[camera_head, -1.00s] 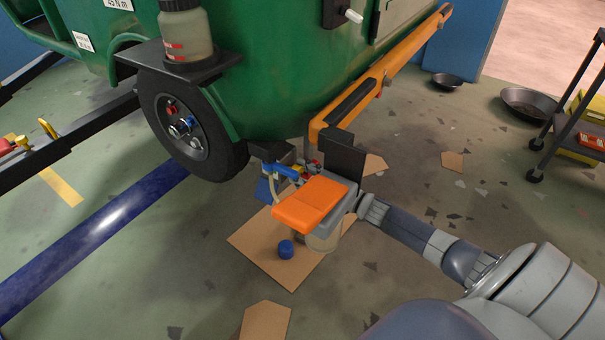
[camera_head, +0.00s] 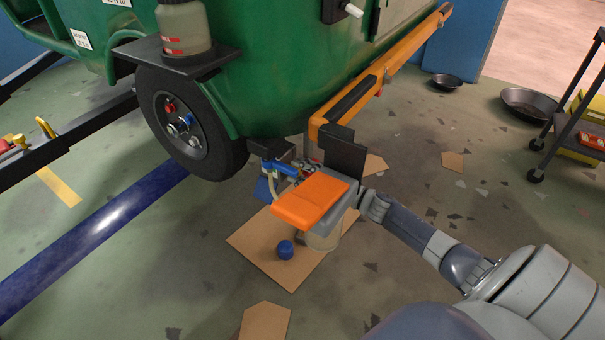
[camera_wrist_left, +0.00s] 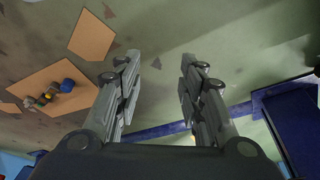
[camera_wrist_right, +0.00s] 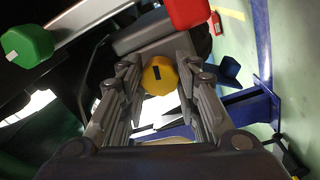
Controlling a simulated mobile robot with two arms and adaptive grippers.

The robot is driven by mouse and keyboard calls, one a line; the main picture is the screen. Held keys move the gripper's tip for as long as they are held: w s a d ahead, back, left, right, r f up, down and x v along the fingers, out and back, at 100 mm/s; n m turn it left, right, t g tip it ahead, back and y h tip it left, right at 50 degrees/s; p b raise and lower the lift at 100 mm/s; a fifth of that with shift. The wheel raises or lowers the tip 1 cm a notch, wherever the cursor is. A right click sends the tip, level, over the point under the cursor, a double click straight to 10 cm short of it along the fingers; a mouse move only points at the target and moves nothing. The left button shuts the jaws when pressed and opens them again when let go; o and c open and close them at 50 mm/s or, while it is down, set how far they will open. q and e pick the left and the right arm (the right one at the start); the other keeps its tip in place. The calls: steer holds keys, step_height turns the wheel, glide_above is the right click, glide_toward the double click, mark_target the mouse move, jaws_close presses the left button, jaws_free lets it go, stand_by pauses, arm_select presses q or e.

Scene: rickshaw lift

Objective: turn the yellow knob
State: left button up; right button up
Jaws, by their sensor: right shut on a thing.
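The yellow knob (camera_wrist_right: 158,76), round with a dark mark on its face, sits between the two fingertips of my right gripper (camera_wrist_right: 160,80) in the right wrist view. The fingers are closed on its sides. In the head view my right arm reaches in from the right to below the green rickshaw body (camera_head: 270,85), beside its wheel (camera_head: 188,125). The knob is hidden there. My left gripper (camera_wrist_left: 158,72) is open and empty above the floor in the left wrist view and out of the head view.
A green knob (camera_wrist_right: 27,45) and a red knob (camera_wrist_right: 187,10) are near the yellow one. A cardboard sheet (camera_head: 255,250) with a blue cap (camera_head: 285,250) lies on the floor below. An orange rail (camera_head: 410,55) runs along the rickshaw. Dark pans (camera_head: 530,103) lie at right.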

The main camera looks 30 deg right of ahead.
arm_select(q)
steer(key=shift+w+d+f+t, duration=0.1)
steer(key=shift+w+t, duration=0.2)
steer(key=shift+w, duration=0.3)
arm_select(e)
steer(key=shift+n, duration=1.2)
steer(key=o, duration=0.8)
arm_select(q)
steer(key=shift+d, duration=0.1)
arm_select(e)
steer(key=v, duration=1.2)
